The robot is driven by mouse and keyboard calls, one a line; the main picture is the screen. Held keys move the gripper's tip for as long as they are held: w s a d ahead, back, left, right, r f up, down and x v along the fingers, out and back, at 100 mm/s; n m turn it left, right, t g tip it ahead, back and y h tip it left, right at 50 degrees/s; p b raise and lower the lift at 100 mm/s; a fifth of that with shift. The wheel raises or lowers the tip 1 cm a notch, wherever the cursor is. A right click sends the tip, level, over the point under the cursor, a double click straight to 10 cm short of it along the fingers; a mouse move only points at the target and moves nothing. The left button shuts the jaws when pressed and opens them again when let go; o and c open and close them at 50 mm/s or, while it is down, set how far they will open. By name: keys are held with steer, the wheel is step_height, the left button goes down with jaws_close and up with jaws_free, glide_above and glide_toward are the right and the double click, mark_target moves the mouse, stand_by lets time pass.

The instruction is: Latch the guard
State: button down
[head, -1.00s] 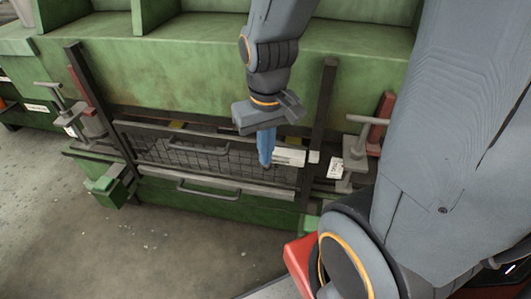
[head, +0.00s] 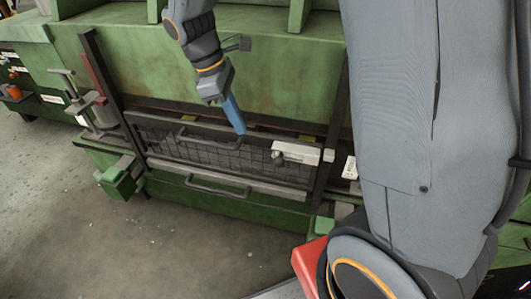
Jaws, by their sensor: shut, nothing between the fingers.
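The guard (head: 190,153) is a dark mesh panel in a grey frame, down between two dark upright posts on the front of the green machine.
The guard has an upper handle (head: 208,141), and another handle (head: 217,188) shows below. A clamp with a T-handle (head: 72,88) stands left of the left post (head: 103,90). My large arm link covers the right side. Open concrete floor (head: 180,250) lies in front.

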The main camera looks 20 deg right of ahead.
steer(key=s+d+f+p, duration=0.1)
steer(key=s+d+f, duration=0.2)
steer(key=d+f, duration=0.3)
steer(key=shift+w+a+p+x, duration=0.3)
steer(key=shift+a+x, duration=0.15)
steer(key=shift+x, duration=1.7)
steer(key=shift+s+f, duration=0.1)
steer(key=shift+f, duration=0.05)
